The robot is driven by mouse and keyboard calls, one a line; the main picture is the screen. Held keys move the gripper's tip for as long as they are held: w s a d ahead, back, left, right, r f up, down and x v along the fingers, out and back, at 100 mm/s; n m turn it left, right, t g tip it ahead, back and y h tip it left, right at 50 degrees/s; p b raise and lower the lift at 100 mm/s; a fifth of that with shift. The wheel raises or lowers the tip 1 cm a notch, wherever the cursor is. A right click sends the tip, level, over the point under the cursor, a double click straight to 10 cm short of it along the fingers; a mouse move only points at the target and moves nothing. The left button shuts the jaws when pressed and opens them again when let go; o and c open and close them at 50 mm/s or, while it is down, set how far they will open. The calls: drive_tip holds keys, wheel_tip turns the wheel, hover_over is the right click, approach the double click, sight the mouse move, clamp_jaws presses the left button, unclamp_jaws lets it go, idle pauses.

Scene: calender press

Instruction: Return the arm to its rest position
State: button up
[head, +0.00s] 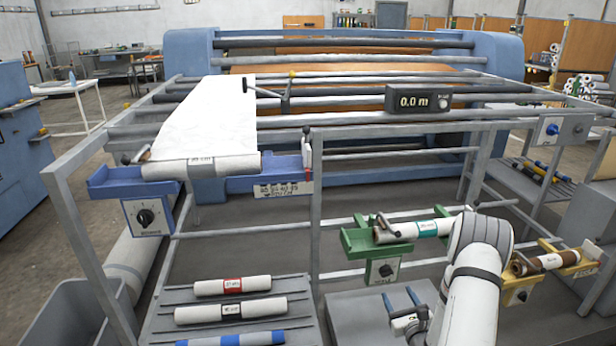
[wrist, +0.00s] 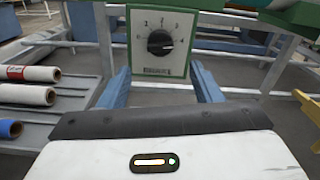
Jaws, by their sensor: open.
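My gripper (head: 404,299) is low in front of the green roll holder, near the bottom of the head view. Its two blue fingers (wrist: 160,90) stand wide apart in the wrist view with nothing between them. My white arm rises at the right of it and partly hides the roll in the green holder. In the wrist view, the green holder's dial box (wrist: 158,45) is straight ahead, between and beyond the fingers. In the head view the dial box (head: 382,271) is just above the gripper.
A blue holder (head: 135,185) bears a white roll (head: 200,166), its sheet running up over the bars. A yellow holder (head: 584,264) with a brown-ended roll is right of my arm. Several rolls (head: 232,285) lie on a lower-left rack. A grey frame post (head: 316,205) stands left of the gripper.

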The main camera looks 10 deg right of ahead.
drive_tip(key=a+r+n+g+h+p, duration=0.1)
drive_tip(key=a+r+n+g, duration=0.3)
drive_tip(key=r+n, duration=0.5)
drive_tip(key=a+r+n+g+h+p, duration=0.1)
drive_tip(key=a+r+n+g, duration=0.3)
drive_tip(key=r+n, duration=0.5)
drive_tip(key=s+a+r+n+g, duration=0.2)
drive_tip(key=s+a+r+n, duration=0.1)
drive_tip(key=s, duration=0.6)
drive_tip(key=s+a+r+n+g+y, duration=0.1)
drive_tip(key=s+a+r+n+g, duration=0.2)
drive_tip(key=s+n, duration=0.4)
drive_tip(key=s+a+r+n+g+p, duration=0.1)
drive_tip(key=s+a+r+n, duration=0.4)
drive_tip(key=s, duration=0.6)
drive_tip(key=shift+a+r+n+g, duration=0.15)
drive_tip(key=shift+a+n+g, duration=0.3)
drive_tip(key=shift+g, duration=0.25)
